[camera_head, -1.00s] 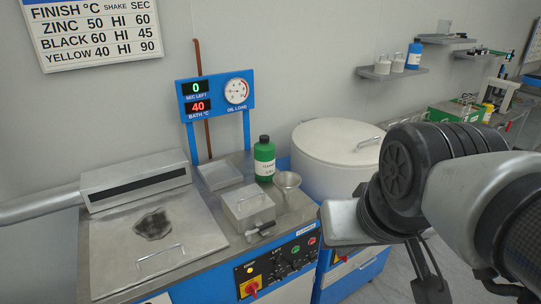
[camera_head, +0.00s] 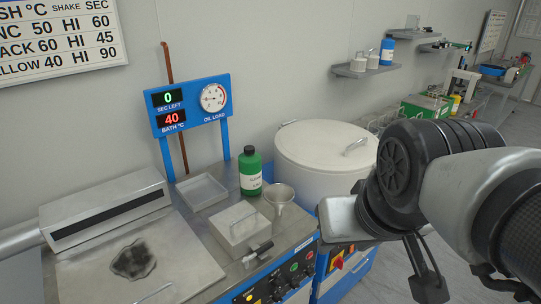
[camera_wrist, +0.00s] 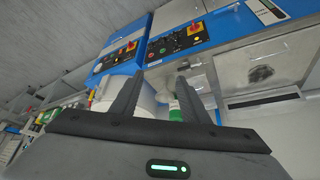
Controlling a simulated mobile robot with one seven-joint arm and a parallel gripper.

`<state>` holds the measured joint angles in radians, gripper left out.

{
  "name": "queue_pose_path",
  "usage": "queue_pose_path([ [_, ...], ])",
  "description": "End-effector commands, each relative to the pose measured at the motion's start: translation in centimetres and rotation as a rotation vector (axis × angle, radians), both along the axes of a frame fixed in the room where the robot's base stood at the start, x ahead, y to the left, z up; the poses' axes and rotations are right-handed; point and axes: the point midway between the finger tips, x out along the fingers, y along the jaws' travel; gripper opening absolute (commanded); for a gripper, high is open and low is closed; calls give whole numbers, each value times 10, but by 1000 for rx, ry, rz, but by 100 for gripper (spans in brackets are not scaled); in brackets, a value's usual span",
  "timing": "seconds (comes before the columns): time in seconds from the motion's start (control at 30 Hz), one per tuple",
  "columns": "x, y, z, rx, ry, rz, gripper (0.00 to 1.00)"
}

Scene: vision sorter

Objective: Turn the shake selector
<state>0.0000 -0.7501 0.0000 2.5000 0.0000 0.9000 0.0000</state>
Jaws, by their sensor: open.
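The black control panel (camera_head: 278,281) is on the blue front of the washing machine at the lower middle of the head view. It carries small knobs and lit green, red and yellowish buttons. The shake selector is likely one of these knobs, but the labels are too small to tell which. In the wrist view the panel (camera_wrist: 178,45) appears upside down, beyond my fingers. My gripper (camera_wrist: 157,85) is open and empty, with two dark fingers spread. It is apart from the panel; in the head view my arm is to the panel's right.
A green bottle (camera_head: 250,171), a metal funnel (camera_head: 279,197) and a lidded metal box (camera_head: 236,226) stand on the worktop above the panel. A large white lidded drum (camera_head: 325,150) stands to the right. The display (camera_head: 190,104) reads 0 and 40. A wall chart (camera_head: 62,32) hangs upper left.

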Motion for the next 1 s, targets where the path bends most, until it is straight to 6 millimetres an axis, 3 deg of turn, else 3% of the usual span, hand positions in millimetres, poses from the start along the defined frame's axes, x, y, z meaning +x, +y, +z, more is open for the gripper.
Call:
queue_pose_path([
  [0.27,11,19,-63,98,198,7,42],
  [0.47,20,37,-124,235,388,1,42],
  [0.73,38,40,-233,667,664,-77,42],
  [1.0,78,15,-335,1227,646,-216,42],
])
